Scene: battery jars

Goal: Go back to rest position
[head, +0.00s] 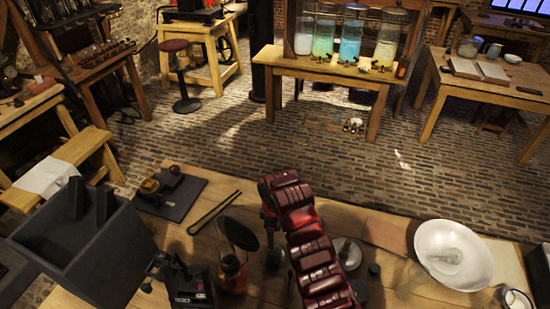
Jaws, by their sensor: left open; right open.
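A dark grey open box (85,250) stands at the near table's left. Black tongs (213,212) and a dark board (172,196) lie beside it. A white bowl (453,254) is on the right. Brick floor lies beyond, with a table (325,68) of coloured jars farther back.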

